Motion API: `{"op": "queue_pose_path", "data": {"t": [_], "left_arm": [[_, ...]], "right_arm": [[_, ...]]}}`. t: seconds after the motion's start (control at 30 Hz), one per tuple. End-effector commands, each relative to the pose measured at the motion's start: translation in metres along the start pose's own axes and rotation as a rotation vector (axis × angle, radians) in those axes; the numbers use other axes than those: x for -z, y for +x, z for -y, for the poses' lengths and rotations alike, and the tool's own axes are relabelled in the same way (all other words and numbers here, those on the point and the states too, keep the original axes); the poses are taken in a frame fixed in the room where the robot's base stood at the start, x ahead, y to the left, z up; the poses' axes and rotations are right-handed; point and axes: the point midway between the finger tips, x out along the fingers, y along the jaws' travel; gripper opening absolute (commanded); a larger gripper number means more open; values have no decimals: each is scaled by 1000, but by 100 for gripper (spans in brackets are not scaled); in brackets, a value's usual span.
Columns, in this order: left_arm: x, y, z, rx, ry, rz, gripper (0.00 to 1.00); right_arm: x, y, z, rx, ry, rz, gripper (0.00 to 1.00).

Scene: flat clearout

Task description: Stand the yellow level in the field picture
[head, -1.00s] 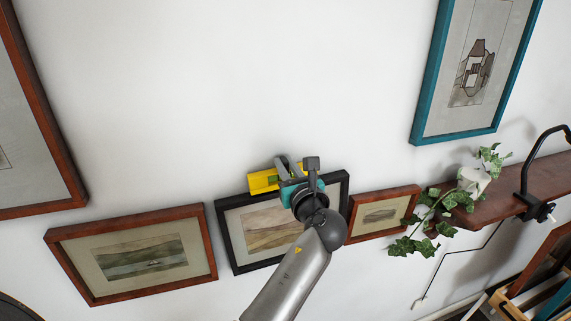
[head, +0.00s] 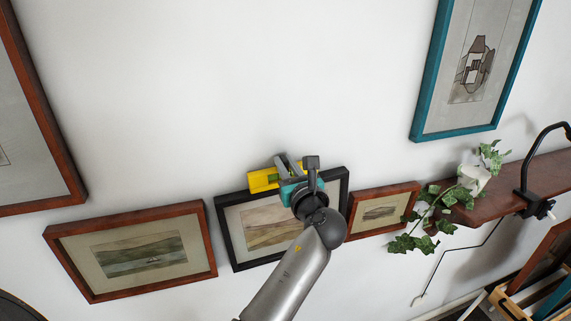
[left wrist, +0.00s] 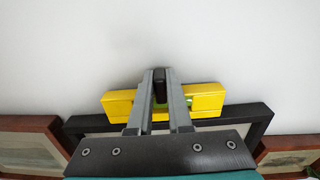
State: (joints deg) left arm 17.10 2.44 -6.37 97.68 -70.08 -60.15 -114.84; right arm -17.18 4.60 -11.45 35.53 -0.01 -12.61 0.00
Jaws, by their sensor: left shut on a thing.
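The yellow level (head: 262,181) is at the top edge of the black-framed picture (head: 229,229), which shows a brownish field-like landscape. My left gripper (head: 291,168) is shut on the level near its middle. In the left wrist view the level (left wrist: 207,99) sticks out on both sides of the fingers (left wrist: 160,88) and lies roughly along the black frame's top edge (left wrist: 250,111). I cannot tell whether it touches the frame. My gripper and arm hide part of the level and the picture's right side. My right gripper is not in view.
A brown-framed picture (head: 64,254) hangs to the left and a smaller one (head: 383,190) close to the right. A teal-framed picture (head: 425,105) hangs higher right. A shelf (head: 505,190) holds a trailing plant (head: 441,200) and a black clamp-like stand (head: 525,182). The wall above is clear.

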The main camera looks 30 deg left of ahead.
Motion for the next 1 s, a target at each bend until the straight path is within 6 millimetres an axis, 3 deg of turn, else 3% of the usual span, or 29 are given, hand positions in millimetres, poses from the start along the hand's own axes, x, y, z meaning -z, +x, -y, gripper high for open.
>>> {"op": "queue_pose_path", "data": {"t": [1.0], "left_arm": [[-1,0,0,1,-1,2,0]], "right_arm": [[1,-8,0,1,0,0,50]]}}
